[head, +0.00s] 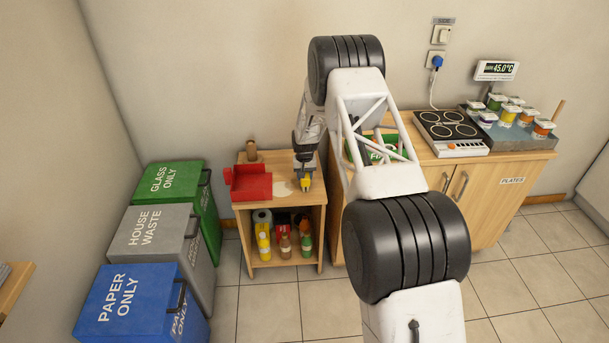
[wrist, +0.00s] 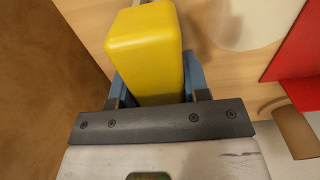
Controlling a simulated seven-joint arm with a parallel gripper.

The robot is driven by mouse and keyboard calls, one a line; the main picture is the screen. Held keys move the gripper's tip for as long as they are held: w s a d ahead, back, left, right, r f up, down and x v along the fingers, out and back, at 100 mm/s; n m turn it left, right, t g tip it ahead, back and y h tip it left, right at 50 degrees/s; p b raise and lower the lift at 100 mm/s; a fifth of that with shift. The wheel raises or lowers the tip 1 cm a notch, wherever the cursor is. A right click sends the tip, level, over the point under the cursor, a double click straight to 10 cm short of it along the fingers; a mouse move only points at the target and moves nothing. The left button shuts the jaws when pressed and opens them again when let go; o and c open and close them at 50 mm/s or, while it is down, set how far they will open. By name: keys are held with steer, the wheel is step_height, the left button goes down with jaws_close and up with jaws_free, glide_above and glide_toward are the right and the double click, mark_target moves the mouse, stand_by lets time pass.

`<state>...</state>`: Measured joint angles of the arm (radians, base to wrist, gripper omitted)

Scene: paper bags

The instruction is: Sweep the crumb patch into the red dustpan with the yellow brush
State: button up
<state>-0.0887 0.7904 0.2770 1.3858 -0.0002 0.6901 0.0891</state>
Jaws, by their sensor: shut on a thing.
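The yellow brush (head: 306,185) is held upright by my gripper (head: 304,172) over the right part of the small wooden cabinet's top. In the wrist view the brush (wrist: 145,45) is a yellow block between the two blue fingers of my gripper (wrist: 153,82), which is shut on it. The crumb patch (head: 283,188) is a pale round area just left of the brush; part of it shows in the wrist view (wrist: 245,22). The red dustpan (head: 250,185) lies left of the patch; its edge shows in the wrist view (wrist: 300,52). The brush's lower end is hidden in the wrist view.
Bottles (head: 284,246) stand on the shelf below the wooden cabinet top (head: 300,203). Green, grey and blue bins (head: 160,232) stand to the left. A counter with a hob (head: 450,128) is at right.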

steer(key=shift+a, duration=0.1)
steer(key=shift+a+r, duration=0.1)
steer(key=shift+a, duration=1.2)
steer(key=shift+a, duration=0.2)
steer(key=shift+a+f, duration=0.25)
steer(key=shift+a, duration=1)
steer(key=shift+s+a, duration=0.1)
steer(key=shift+a, duration=0.15)
steer(key=shift+a+r, duration=0.1)
steer(key=shift+a, duration=1.05)
